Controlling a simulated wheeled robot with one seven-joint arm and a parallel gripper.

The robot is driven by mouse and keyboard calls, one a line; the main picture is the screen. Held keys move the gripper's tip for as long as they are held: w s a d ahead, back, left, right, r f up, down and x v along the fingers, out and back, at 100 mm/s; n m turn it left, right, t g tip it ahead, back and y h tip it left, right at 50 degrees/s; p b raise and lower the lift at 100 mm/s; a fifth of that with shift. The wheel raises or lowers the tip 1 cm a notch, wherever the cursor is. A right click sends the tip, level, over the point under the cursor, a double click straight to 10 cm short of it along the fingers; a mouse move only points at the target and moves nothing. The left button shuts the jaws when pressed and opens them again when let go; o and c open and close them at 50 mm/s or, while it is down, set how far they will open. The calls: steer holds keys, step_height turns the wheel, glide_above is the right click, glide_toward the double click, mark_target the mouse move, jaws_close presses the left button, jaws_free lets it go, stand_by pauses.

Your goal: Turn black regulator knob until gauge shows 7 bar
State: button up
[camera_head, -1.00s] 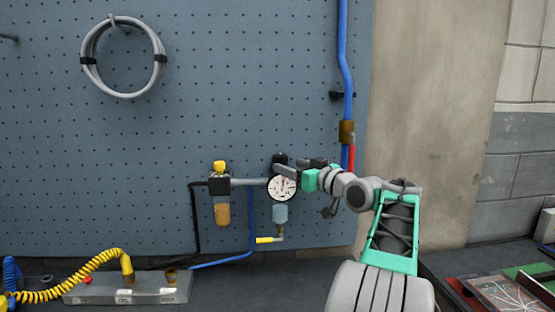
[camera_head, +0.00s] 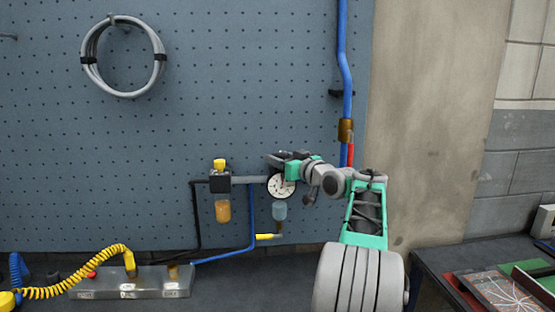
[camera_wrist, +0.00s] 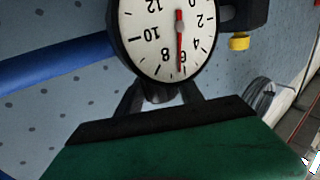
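The round white gauge (camera_head: 282,187) hangs on the regulator at the pegboard. In the wrist view the gauge (camera_wrist: 150,45) is upside down, and its red needle (camera_wrist: 180,40) points at about 6. My gripper (camera_head: 277,157) is at the top of the regulator and hides most of the black knob there. In the wrist view the dark fingers of my gripper (camera_wrist: 160,88) reach either side of a dark rounded part (camera_wrist: 157,93), probably the knob, next to the gauge rim. Light gaps show between the fingers. I cannot tell whether they press on it.
A filter unit with an amber bowl (camera_head: 222,210) and yellow top stands left of the gauge. A blue-grey bowl (camera_head: 279,211) hangs below the gauge. A blue pipe (camera_head: 345,60) runs down at the right. A yellow coiled hose (camera_head: 75,283) and grey manifold (camera_head: 130,284) lie on the bench.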

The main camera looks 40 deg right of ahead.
jaws_close()
steer(key=h+b, duration=0.1)
steer(key=b, duration=0.1)
steer(key=m+h+b, duration=0.1)
steer(key=b, duration=0.1)
steer(key=shift+a+f+m+h, duration=0.2)
steer(key=shift+f+m+h, duration=0.1)
steer(key=shift+f, duration=0.05)
steer(key=shift+d+r+m+g+h+b, duration=0.1)
steer(key=shift+r+m+g+h+b, duration=0.2)
steer(key=shift+m+g+h+b, duration=0.5)
steer(key=shift+t, duration=0.3)
steer(key=c, duration=0.9)
jaws_free()
steer(key=shift+o, duration=2.4)
jaws_free()
steer(key=shift+d, duration=0.1)
